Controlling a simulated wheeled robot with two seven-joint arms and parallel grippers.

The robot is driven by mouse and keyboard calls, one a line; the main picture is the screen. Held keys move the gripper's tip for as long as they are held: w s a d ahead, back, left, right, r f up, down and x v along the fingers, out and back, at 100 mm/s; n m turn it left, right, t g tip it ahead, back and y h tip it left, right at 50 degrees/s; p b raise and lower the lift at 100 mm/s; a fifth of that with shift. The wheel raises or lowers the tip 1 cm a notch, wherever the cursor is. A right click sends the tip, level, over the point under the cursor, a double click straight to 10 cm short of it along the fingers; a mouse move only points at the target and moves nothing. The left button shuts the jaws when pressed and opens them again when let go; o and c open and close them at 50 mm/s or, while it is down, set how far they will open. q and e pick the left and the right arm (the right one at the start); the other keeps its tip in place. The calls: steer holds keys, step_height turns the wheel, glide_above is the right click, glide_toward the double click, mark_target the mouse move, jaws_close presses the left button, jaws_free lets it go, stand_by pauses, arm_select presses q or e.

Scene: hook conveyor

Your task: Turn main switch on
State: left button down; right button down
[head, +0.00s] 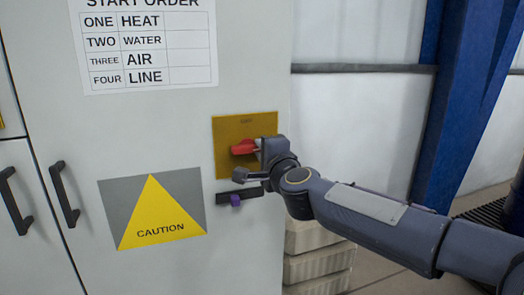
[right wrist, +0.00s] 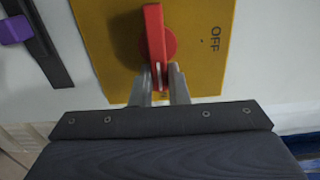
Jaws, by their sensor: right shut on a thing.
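The main switch is a red rotary handle (head: 243,147) on a yellow plate (head: 222,163) on the grey cabinet front. In the right wrist view the red handle (right wrist: 154,30) points straight along the picture's vertical, and "OFF" is printed on the yellow plate (right wrist: 100,45) to its right. My right gripper (head: 262,158) reaches in from the right. In the right wrist view its two fingers (right wrist: 160,85) are closed on the near end of the red handle. The fingers hide part of the lower plate. My left gripper is not in view.
Below the plate is a dark slot with a purple knob (head: 235,200), which also shows in the right wrist view (right wrist: 15,30). A caution sign (head: 153,215) and a start order sheet (head: 150,45) are on the cabinet. Pale stacked crates (head: 318,265) and a blue post (head: 455,100) stand right.

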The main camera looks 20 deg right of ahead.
steer(key=c, duration=1.4)
jaws_free()
steer(key=shift+f, duration=0.1)
steer(key=shift+s, duration=0.1)
steer(key=s, duration=0.7)
steer(key=shift+s, duration=0.3)
steer(key=shift+d, duration=0.1)
